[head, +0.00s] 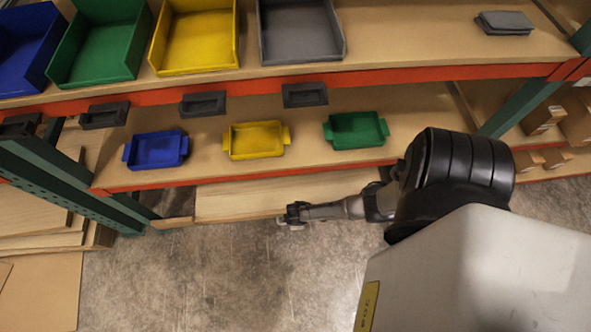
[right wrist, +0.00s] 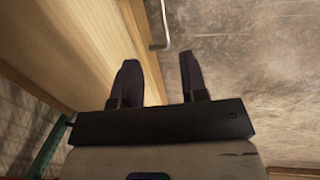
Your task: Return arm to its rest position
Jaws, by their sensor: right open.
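My right arm comes in from the right in the head view and reaches left, low in front of the shelf unit. Its gripper (head: 291,216) hangs over the floor by the front edge of the lowest wooden board. In the right wrist view the two dark fingers of the right gripper (right wrist: 158,75) stand apart with nothing between them. A thin metal handle or bar (right wrist: 160,25) shows just beyond the fingers, beside the wooden surface. My left gripper is not in view.
The middle shelf holds a blue tray (head: 157,151), a yellow tray (head: 256,140) and a green tray (head: 356,130). Several open bins, including a grey one (head: 300,30), stand on the upper shelf. A green upright (head: 520,108) stands at the right. Concrete floor (head: 230,275) is clear.

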